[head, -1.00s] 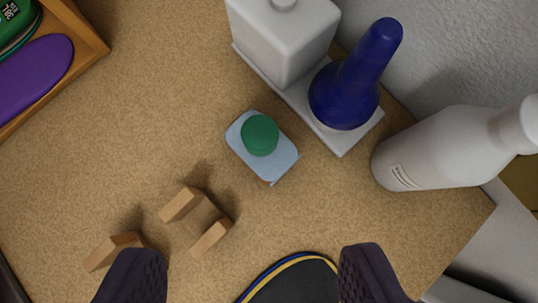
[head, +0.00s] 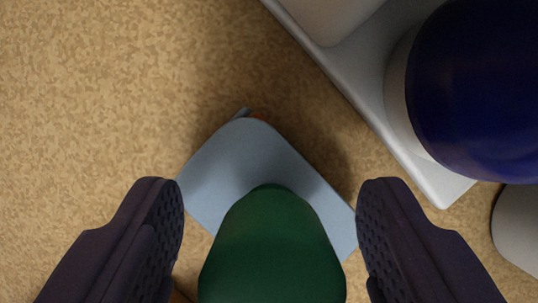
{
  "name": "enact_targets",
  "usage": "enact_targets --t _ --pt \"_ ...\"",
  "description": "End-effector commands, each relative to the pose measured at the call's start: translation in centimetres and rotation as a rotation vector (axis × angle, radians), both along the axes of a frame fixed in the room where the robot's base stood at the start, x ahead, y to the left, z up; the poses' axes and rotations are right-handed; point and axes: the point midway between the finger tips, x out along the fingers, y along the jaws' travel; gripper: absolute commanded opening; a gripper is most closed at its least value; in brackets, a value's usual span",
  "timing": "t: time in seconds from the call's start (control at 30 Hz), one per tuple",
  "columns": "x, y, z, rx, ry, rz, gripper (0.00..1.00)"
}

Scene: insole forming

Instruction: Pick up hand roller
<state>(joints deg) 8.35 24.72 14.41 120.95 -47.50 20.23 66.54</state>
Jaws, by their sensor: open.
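The hand roller shows in the head view as a dark green rounded handle (head: 272,250) above a light blue-grey plate (head: 243,155) with rounded corners. A small bit of red-orange shows at the plate's far edge. My gripper (head: 270,225) is open. Its two dark padded fingers stand to the left and right of the green handle, with a gap on each side. The fingertips appear close to the sides of the plate; I cannot tell whether they touch it. The underside of the roller is hidden.
A dark blue rounded object (head: 480,90) stands on a pale tray (head: 345,85) at the upper right, near my right finger. A white container (head: 325,15) is at the top, and a whitish object (head: 518,225) at the right edge. The speckled tan tabletop (head: 100,90) is clear at upper left.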

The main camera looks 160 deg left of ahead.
Motion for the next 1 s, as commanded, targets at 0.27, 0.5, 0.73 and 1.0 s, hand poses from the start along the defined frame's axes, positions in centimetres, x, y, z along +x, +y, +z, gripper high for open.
enact_targets --t 0.27,0.5,0.73,1.0 --pt "0.0 0.0 0.1 0.0 -0.001 0.0 0.45" --pt "0.0 0.0 0.1 0.0 0.0 0.0 0.0" --pt "0.0 0.0 0.2 0.0 -0.001 0.0 0.0" --pt "0.1 0.0 2.2 0.0 -0.003 0.0 0.0"
